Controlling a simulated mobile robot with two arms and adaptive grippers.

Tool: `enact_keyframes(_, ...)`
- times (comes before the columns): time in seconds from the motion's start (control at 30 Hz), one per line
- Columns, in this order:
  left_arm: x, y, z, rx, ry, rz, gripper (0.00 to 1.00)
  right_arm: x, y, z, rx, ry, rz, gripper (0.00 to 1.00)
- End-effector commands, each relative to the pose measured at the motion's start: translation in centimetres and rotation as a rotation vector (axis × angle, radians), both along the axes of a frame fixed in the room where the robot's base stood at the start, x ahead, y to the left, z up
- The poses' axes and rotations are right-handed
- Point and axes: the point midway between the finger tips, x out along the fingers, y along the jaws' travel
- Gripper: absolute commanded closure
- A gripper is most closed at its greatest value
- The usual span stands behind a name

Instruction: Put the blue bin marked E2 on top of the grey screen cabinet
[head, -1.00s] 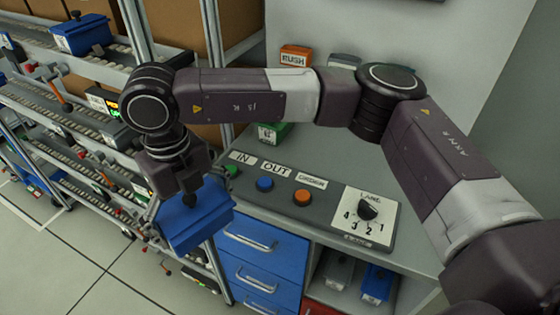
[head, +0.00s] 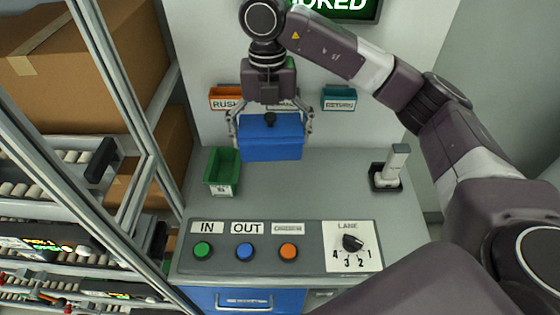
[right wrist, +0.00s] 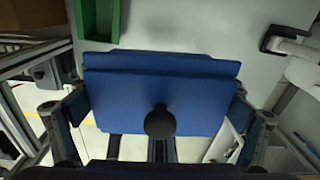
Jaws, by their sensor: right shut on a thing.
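A blue bin (head: 271,138) with a flat lid and a black knob hangs level in my right gripper (head: 273,122). The gripper's fingers are shut on its two sides. The bin also fills the middle of the right wrist view (right wrist: 160,90). No E2 mark can be read on it. My left gripper is not in view.
A green bin (head: 222,172) stands on the cabinet top at left, and a scanner in a black holder (head: 388,168) at right. A button and lane panel (head: 282,246) lies at the front. Metal racking (head: 115,100) stands at left.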

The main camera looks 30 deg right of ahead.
Motion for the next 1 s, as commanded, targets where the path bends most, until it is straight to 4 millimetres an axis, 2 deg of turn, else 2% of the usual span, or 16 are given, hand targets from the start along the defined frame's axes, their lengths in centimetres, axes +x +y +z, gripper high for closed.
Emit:
enact_keyframes(0.03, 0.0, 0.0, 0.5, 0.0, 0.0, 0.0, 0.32, -0.1, -0.7, 0.5, 0.002, 0.001, -0.021, 0.49)
enact_keyframes(0.13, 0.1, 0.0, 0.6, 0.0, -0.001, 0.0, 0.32, -0.1, -1.3, 0.3, 0.003, 0.004, -0.041, 0.49)
enact_keyframes(0.27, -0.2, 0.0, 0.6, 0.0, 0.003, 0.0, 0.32, -0.2, -1.4, -1.4, 0.004, 0.007, -0.047, 0.49)
enact_keyframes(0.53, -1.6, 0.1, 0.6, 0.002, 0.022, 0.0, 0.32, -0.3, -1.3, -6.6, 0.005, 0.007, -0.046, 0.49)
enact_keyframes(0.63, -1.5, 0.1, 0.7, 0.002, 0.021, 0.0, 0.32, -0.3, -1.3, -8.6, 0.005, 0.009, -0.047, 0.49)
enact_keyframes(0.8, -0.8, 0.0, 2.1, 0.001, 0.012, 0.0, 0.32, -0.3, -1.4, -12.3, 0.002, 0.007, -0.047, 0.49)
enact_keyframes(1.0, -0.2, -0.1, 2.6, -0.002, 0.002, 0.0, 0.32, -0.1, -1.4, -14.8, 0.004, 0.001, -0.046, 0.49)
